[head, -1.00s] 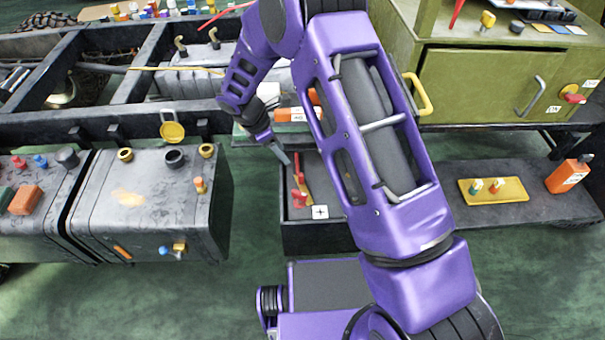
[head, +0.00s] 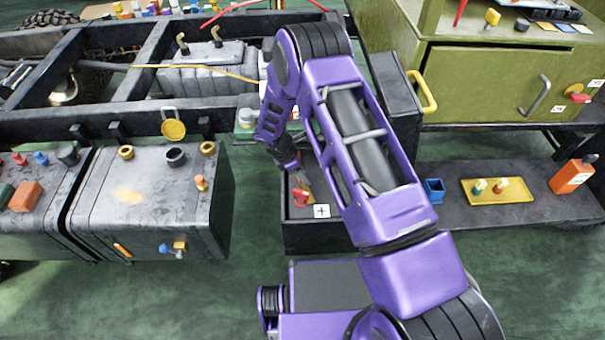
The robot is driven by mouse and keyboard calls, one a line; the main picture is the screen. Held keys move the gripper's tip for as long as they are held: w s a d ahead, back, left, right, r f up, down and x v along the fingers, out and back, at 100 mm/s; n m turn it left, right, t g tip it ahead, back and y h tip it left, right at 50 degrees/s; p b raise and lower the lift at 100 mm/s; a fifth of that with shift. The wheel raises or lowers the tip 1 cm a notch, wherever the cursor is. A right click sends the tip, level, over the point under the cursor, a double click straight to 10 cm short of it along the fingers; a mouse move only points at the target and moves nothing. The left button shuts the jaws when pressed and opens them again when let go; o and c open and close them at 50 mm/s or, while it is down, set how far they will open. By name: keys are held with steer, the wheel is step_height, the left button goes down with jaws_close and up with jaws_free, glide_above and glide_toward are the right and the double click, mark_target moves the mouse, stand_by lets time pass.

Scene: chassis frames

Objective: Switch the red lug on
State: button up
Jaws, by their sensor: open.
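A red lug-like part (head: 300,197) shows inside the dark open box in the middle, beside a white label with a plus sign (head: 321,211). My gripper (head: 304,181) points down into this box, just above the red part. Its jaws are open. The fingertips are small and partly merge with the red part, so I cannot tell whether they touch it. The lug's exact position is unclear. My arm hides the right part of the box.
A grey tank (head: 140,205) with caps stands at left, below the dark chassis rail. At right are a green cabinet (head: 480,85) with a red knob (head: 578,97), a blue cup (head: 434,190), a yellow tray (head: 470,198) and an orange bottle (head: 570,176).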

steer(key=shift+c, duration=0.3)
jaws_close()
stand_by(1.1)
